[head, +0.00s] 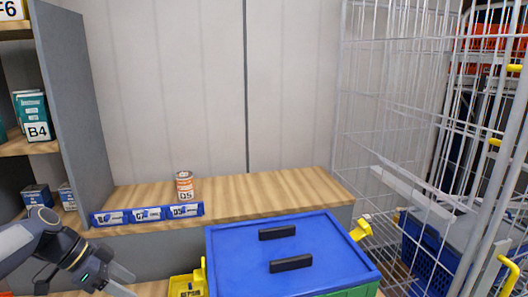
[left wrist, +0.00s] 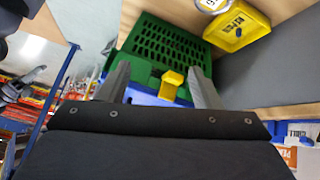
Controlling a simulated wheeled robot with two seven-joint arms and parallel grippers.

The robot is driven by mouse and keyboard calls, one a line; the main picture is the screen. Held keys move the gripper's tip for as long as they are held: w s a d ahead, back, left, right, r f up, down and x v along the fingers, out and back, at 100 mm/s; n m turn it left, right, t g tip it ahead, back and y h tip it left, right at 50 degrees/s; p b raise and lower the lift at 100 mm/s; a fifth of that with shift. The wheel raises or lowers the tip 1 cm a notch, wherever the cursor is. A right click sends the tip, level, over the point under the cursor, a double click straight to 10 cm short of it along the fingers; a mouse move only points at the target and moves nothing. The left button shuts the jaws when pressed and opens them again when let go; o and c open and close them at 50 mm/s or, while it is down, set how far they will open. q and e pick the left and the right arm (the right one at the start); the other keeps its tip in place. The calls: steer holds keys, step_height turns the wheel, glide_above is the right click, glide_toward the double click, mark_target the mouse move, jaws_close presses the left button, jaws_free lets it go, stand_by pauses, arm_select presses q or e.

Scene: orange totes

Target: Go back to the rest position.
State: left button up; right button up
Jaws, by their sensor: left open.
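My left gripper (head: 122,281) is at the lower left of the head view, its arm coming in from the left edge. Its fingers are apart with nothing between them. In the left wrist view the two grey fingers (left wrist: 160,82) also stand apart, with a green crate (left wrist: 165,48) and a yellow clip (left wrist: 172,78) beyond them. The gripper is left of the large blue lid (head: 235,255) and below the front edge of the wooden shelf. My right gripper is not seen in the head view.
An orange-and-white can (head: 185,187) stands on the wooden shelf (head: 270,188), behind a blue label strip (head: 148,214). A yellow bin (head: 186,286) is between gripper and lid. A wire cage (head: 400,110) stands at right, a grey shelf panel (head: 72,100) at left.

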arm_select(q)
steer(key=s+d+n+t+y, duration=0.1)
steer(key=s+d+n, duration=0.2)
steer(key=s, duration=0.4)
steer(key=s+d+f+n+t+y+p, duration=0.1)
steer(key=s+d+n, duration=0.2)
steer(key=s+n, duration=0.2)
steer(key=s+d+n+t+y+p, duration=0.1)
steer(key=s+d+n, duration=0.2)
steer(key=s, duration=0.7)
steer(key=shift+d+f+n+t+y, duration=0.3)
steer(key=shift+n+t+y, duration=0.1)
steer(key=shift+n, duration=0.7)
